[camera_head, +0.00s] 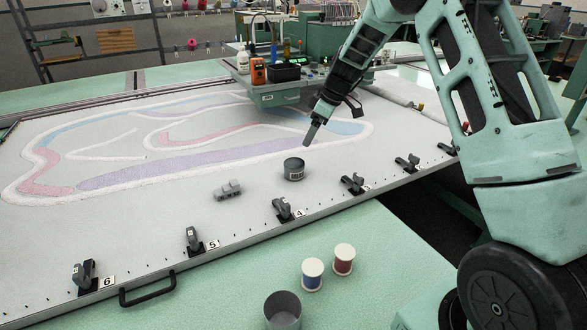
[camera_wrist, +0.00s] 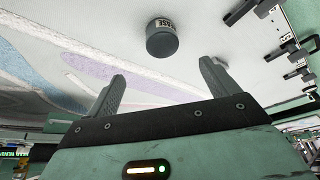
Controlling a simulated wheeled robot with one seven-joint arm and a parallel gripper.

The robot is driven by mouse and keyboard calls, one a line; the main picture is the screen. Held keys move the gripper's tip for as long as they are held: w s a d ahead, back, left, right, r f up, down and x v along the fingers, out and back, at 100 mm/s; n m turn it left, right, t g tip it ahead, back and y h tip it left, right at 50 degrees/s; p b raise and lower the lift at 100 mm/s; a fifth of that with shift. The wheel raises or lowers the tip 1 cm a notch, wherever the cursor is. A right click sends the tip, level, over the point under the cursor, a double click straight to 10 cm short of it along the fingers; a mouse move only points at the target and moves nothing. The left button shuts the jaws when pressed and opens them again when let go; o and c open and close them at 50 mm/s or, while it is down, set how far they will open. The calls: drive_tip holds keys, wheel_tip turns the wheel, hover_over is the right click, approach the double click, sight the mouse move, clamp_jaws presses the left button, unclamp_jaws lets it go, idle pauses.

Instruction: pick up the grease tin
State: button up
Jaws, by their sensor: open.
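The grease tin (camera_head: 294,169) is a short, dark grey cylinder with a pale label on its side. It stands upright on the pale stretched cloth, near the front edge of the frame. In the wrist view the tin (camera_wrist: 161,38) shows beyond my fingertips, roughly between their lines, with part of its label visible. My gripper (camera_head: 311,134) is above the cloth, just behind and slightly right of the tin in the head view. In the wrist view my gripper (camera_wrist: 163,78) has its fingers spread wide, with nothing between them. It does not touch the tin.
A small grey block-like part (camera_head: 228,190) lies left of the tin. Clamps (camera_head: 283,209) line the frame's front edge. A green tufting head (camera_head: 280,92) stands behind. An empty grey cup (camera_head: 283,310) and two thread spools (camera_head: 313,274) stand on the green table in front.

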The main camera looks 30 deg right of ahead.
sight(296, 162)
drive_tip(key=p+x, duration=0.2)
drive_tip(key=x, duration=0.7)
drive_tip(key=shift+a+f, duration=0.1)
drive_tip(key=shift+f, duration=0.15)
drive_tip(key=shift+p+x, duration=1.15)
drive_tip(key=shift+x, duration=1.5)
drive_tip(key=shift+a, duration=0.1)
drive_tip(key=c, duration=1)
drive_tip(key=shift+c, duration=0.8)
drive_tip(key=shift+r, duration=0.15)
